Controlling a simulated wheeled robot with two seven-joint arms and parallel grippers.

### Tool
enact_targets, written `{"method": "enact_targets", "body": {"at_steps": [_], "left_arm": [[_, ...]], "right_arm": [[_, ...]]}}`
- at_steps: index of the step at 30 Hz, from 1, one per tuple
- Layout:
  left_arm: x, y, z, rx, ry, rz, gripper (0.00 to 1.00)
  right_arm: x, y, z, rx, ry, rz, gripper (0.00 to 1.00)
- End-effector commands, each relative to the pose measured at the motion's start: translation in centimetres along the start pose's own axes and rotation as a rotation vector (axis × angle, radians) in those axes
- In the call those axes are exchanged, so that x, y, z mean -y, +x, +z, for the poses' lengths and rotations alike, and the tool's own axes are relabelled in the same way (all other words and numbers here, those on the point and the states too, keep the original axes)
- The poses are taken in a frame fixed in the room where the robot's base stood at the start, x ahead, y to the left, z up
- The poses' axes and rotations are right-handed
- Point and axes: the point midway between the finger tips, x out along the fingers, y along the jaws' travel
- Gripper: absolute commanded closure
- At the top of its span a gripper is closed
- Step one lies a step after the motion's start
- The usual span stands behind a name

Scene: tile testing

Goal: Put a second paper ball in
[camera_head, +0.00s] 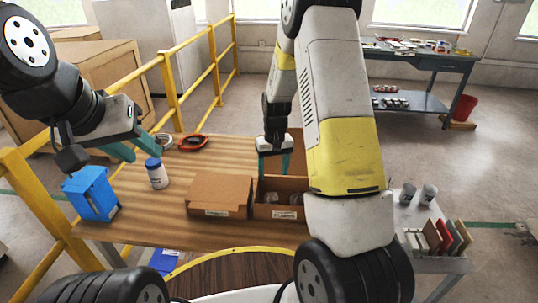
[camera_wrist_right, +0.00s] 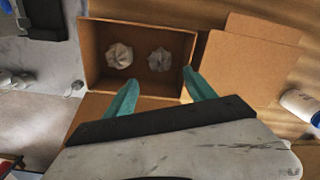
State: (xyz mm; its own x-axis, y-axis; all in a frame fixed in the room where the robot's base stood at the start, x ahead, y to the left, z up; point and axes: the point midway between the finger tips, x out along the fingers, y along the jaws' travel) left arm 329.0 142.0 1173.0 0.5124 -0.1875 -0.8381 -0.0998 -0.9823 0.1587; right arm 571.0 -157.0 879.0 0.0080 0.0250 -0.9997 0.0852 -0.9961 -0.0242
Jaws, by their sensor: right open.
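An open cardboard box (camera_head: 277,212) stands on the wooden table (camera_head: 165,225). In the right wrist view its inside (camera_wrist_right: 97,45) holds two crumpled paper balls side by side: a whitish one (camera_wrist_right: 119,55) and a greyer one (camera_wrist_right: 159,59). My right gripper (camera_head: 273,168) points down above the box; in the wrist view its teal fingers (camera_wrist_right: 161,76) are apart with nothing between them, over the box's near side. My right arm covers part of the box's right side.
A brown cardboard box or lid (camera_head: 218,190) sits left of the open box. A blue-capped white bottle (camera_head: 156,173), a blue holder (camera_head: 90,193) and a red-and-black ring (camera_head: 192,143) are on the table. A yellow rail (camera_head: 170,85) runs along the left. Cups (camera_head: 408,195) stand right.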

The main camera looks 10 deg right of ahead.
Motion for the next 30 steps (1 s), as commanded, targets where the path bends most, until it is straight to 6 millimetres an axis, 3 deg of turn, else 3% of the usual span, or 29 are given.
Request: {"method": "enact_targets", "body": {"at_steps": [4, 7, 12, 15, 21, 25, 30], "left_arm": [[0.0, 0.0, 0.0, 0.0, 0.0, 0.0, 0.64], [0.0, 0.0, 0.0, 0.0, 0.0, 0.0, 0.64], [0.0, 0.0, 0.0, 0.0, 0.0, 0.0, 0.64], [0.0, 0.0, 0.0, 0.0, 0.0, 0.0, 0.64], [0.0, 0.0, 0.0, 0.0, 0.0, 0.0, 0.64], [0.0, 0.0, 0.0, 0.0, 0.0, 0.0, 0.64], [0.0, 0.0, 0.0, 0.0, 0.0, 0.0, 0.64]], "right_arm": [[0.5, -6.0, 0.9, -0.07, 0.016, -0.03, 0.36], [1.0, -11.3, 2.6, -0.134, 0.026, -0.058, 0.36], [1.9, -19.0, 7.1, -0.242, 0.033, -0.099, 0.36], [2.5, -22.6, 10.3, -0.306, 0.034, -0.117, 0.36], [3.5, -27.6, 17.2, -0.433, 0.028, -0.136, 0.36], [3.9, -28.9, 20.8, -0.495, 0.025, -0.137, 0.36], [4.2, -29.4, 23.3, -0.537, 0.023, -0.136, 0.36]]}}
